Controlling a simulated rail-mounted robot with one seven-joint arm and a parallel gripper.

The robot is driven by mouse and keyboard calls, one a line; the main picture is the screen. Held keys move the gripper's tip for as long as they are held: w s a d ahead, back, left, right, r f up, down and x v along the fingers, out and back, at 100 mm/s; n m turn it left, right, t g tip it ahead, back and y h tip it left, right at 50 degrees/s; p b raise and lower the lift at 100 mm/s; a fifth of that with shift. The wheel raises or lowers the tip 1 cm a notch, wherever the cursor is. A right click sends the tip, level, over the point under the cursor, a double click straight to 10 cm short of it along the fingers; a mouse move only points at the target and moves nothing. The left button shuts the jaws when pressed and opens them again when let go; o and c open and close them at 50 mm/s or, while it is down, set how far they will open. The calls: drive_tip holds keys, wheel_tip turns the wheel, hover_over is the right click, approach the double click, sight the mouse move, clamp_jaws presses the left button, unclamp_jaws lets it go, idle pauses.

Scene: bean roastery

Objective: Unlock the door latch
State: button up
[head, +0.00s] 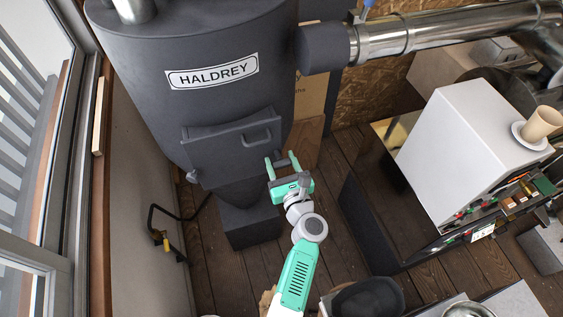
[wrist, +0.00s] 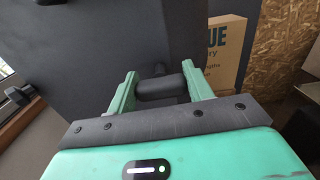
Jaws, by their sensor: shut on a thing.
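The dark grey roaster drum labelled HALDREY has a door (head: 225,150) low on its front, which looks closed, with a bar handle (head: 256,137) on it. The door latch (head: 282,162) is a small dark piece at the door's right edge. The wrist view shows the fingers (wrist: 160,72) too. The latch's inner mechanism is hidden.
A cardboard box (wrist: 227,52) stands behind the latch, to the right. A white machine (head: 465,145) with a cup on top stands at the right. A window (head: 35,130) and wall line the left. Wooden floor (head: 335,225) is open between the drum and the machine.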

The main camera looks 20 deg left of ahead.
drive_tip(key=shift+f, duration=0.1)
drive_tip(key=n+b, duration=0.4)
drive_tip(key=shift+s+a+f, duration=0.1)
drive_tip(key=shift+f, duration=0.1)
drive_tip(key=n+b, duration=0.4)
drive_tip(key=shift+n+b, duration=0.3)
drive_tip(key=shift+b, duration=0.05)
drive_tip(key=n+b, duration=0.6)
drive_tip(key=shift+s+f, duration=0.1)
drive_tip(key=shift+f, duration=0.05)
drive_tip(key=shift+a+n+b, duration=0.1)
drive_tip(key=shift+n+b, duration=1.2)
drive_tip(key=shift+r+n, duration=0.2)
drive_tip(key=shift+n, duration=0.1)
drive_tip(key=o, duration=1)
